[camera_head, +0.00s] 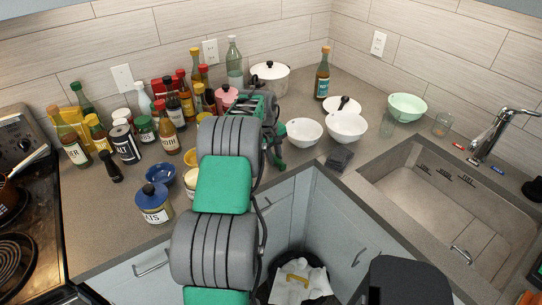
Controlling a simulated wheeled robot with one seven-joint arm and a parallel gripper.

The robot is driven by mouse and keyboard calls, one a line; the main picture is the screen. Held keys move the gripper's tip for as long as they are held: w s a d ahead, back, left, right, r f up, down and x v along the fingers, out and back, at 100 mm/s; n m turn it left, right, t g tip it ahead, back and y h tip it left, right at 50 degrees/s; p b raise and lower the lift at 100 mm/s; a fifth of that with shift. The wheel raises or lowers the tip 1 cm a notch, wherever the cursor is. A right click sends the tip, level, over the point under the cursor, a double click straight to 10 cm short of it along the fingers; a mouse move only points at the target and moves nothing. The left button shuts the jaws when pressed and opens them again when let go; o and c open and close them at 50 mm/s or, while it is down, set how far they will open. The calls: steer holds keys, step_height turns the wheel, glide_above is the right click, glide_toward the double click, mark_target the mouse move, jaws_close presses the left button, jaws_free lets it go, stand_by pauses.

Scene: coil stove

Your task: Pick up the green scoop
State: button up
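My arm rises through the middle of the view, and my gripper (276,161) is small and partly hidden behind it, over the counter to the left of the white bowls. I cannot make out whether its fingers are apart or closed, or whether anything is between them. I cannot clearly identify a green scoop. Small green parts show around my gripper, but they look much like my arm's own green parts. The arm hides a strip of the counter behind it.
Several bottles and jars (126,144) crowd the counter's left and back. A white pot (270,76) stands behind my gripper. A blue-lidded jar (154,205) stands front left.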

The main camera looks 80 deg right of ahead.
jaws_close()
stand_by(1.1)
